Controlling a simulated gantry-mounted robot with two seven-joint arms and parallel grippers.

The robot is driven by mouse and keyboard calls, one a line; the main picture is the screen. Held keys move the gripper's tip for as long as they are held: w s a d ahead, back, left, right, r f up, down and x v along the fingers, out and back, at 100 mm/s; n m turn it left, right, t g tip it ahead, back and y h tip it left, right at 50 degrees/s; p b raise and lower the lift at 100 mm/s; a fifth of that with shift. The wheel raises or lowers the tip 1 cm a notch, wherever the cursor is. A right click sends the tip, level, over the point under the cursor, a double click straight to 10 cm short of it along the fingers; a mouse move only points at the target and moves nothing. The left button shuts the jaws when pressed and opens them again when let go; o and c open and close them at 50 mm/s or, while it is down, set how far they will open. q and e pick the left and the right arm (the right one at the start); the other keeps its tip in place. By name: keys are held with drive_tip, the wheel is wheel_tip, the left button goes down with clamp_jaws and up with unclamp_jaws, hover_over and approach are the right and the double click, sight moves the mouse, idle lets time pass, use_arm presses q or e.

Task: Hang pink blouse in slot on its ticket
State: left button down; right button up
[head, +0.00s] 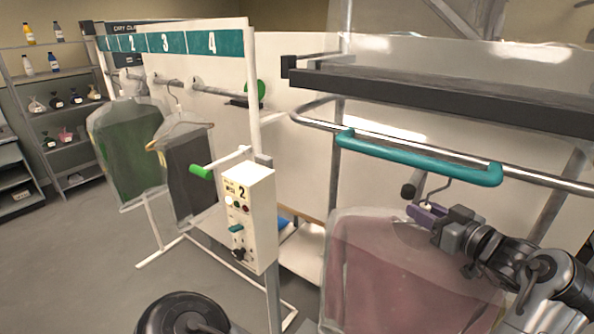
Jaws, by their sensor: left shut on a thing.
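The pink blouse (400,270) hangs upright in a clear cover at the lower right. A dark hook (433,190) rises above its neck, near a black knob (408,191). My left gripper (425,214) is at the top of the blouse, shut on its hanger; the arm shows at the lower right. Whether the hook rests on anything is hard to tell. No readable ticket shows on the blouse. Slot signs 2, 3 and 4 (211,43) run along the rail at the upper left. My right gripper is out of view.
A green garment (128,150) and a dark garment (190,175) hang from pegs below the signs. A teal bar (420,160) crosses above the blouse.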

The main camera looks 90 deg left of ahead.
use_arm(q)
drive_tip(key=shift+w+d+b, duration=0.35)
drive_tip(key=shift+w+d, duration=1.1)
drive_tip(key=shift+w, duration=0.25)
drive_tip(key=shift+r, duration=0.1)
